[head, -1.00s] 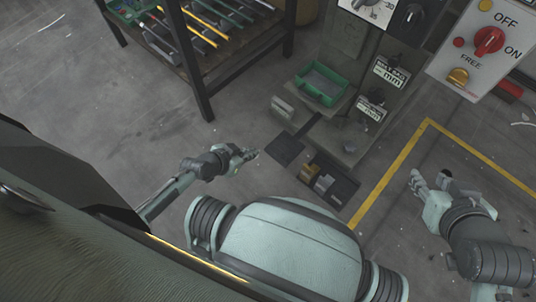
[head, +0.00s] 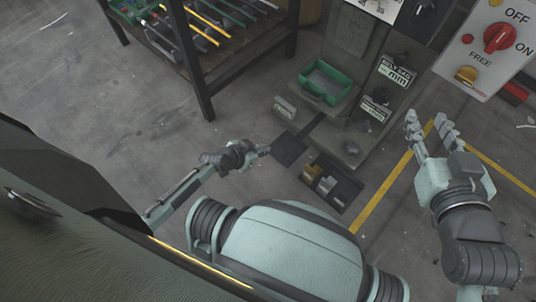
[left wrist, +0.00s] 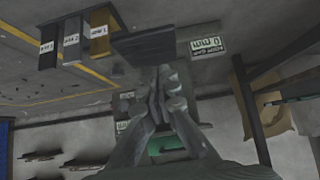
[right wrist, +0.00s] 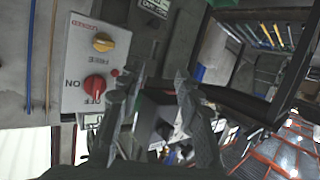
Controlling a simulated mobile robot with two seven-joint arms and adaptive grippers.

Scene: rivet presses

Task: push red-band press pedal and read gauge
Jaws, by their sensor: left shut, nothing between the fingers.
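A dark flat pedal plate (head: 288,150) lies on the floor at the foot of the press (head: 350,135). It also shows in the left wrist view (left wrist: 143,46), just past the fingertips. My left gripper (head: 265,149) is shut and empty, close to the pedal's left edge; I cannot tell whether it touches. In the left wrist view its fingers (left wrist: 162,85) point at the plate. My right gripper (head: 429,122) is open and empty, right of the press, above the yellow floor line. A white dial face (head: 378,6) is cut off at the top edge; its reading is not legible. No red band is clearly visible.
A white control box (head: 487,48) with a red ON/OFF knob hangs at the upper right. A green bin (head: 326,82) sits on the press. A dark tray (head: 332,184) with small blocks lies right of the pedal. A rack table (head: 206,100) stands at upper left.

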